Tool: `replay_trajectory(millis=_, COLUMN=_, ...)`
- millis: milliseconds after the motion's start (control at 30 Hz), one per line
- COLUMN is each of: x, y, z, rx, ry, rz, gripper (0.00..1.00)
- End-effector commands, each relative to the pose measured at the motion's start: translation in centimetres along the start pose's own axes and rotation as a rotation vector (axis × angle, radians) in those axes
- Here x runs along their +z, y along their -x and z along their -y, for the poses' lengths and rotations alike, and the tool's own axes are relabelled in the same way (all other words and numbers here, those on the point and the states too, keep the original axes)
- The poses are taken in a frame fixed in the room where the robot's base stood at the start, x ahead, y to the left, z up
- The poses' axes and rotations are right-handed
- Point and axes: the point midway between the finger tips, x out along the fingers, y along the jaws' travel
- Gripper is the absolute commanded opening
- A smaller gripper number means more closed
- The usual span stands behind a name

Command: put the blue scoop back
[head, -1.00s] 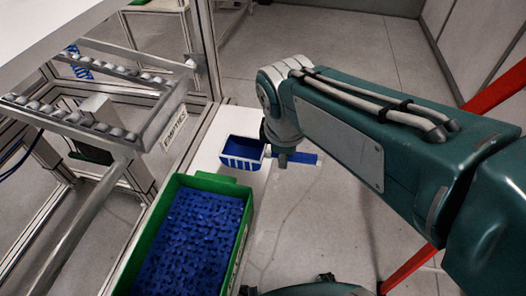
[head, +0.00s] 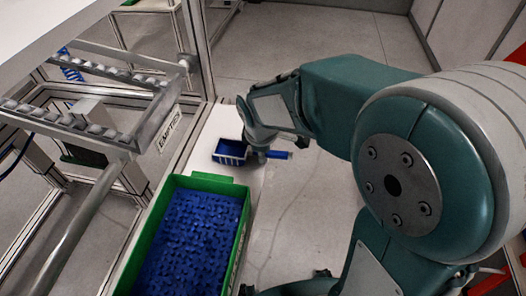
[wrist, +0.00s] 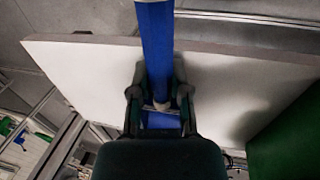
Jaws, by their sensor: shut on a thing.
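The blue scoop (head: 231,152) is over the white shelf board (head: 213,127), just behind the green bin. Its handle points right, and I cannot tell whether the scoop touches the board. My gripper (head: 262,152) is shut on the scoop's handle. In the wrist view the blue handle (wrist: 157,45) runs up from between the fingers of my gripper (wrist: 160,103), above the white board (wrist: 85,65). The scoop's bowl is mostly hidden there.
A green bin (head: 213,184) filled with small blue parts stands in front of the scoop; its green wall also shows in the wrist view (wrist: 290,140). A metal roller rack (head: 150,125) with an "EMPTIES" label is at the left. Open floor (head: 310,215) lies to the right.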

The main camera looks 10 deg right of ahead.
Motion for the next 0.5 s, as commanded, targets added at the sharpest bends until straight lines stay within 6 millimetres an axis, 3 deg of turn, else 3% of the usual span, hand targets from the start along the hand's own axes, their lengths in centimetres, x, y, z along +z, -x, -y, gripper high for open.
replay_trajectory(millis=300, x=0.11, y=-0.22, z=0.03, rx=0.000, ry=-0.001, rz=-0.001, gripper=0.00)
replay_trajectory(millis=333, x=0.12, y=-0.23, z=0.04, rx=-0.001, ry=-0.001, rz=-0.001, gripper=0.32)
replay_trajectory(millis=400, x=0.11, y=-0.21, z=0.03, rx=0.000, ry=-0.001, rz=-0.001, gripper=0.58)
replay_trajectory(millis=500, x=0.05, y=-0.20, z=0.05, rx=0.000, ry=0.000, rz=0.000, gripper=0.58)
